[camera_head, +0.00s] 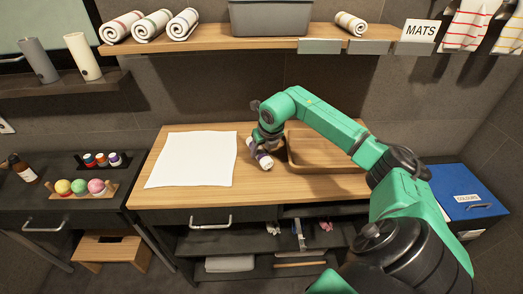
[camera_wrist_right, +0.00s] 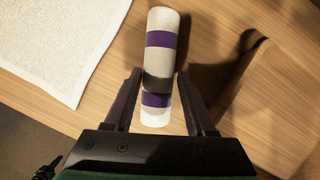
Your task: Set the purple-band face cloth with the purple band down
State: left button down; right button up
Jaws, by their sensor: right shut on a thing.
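The purple-band face cloth (camera_head: 264,161) is a white roll with purple bands. In the right wrist view the cloth (camera_wrist_right: 161,62) lies lengthwise between the two dark fingers of my right gripper (camera_wrist_right: 158,98). In the head view my right gripper (camera_head: 266,147) is shut on it, over the wooden counter between the white mat and the wooden tray. Part of the roll is hidden by the gripper there. I cannot tell whether the roll touches the counter. My left gripper is not in view.
A flat white mat (camera_head: 190,160) lies left on the counter (camera_head: 215,196). A wooden tray (camera_head: 325,188) lies right, partly behind my arm. A shelf (camera_head: 210,42) above holds rolled towels and a grey bin (camera_head: 270,18). A blue box (camera_head: 460,190) stands at right.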

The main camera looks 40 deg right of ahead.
jog(key=shift+f, duration=0.45)
jog(key=shift+f, duration=0.15)
jog(key=o, duration=1.2)
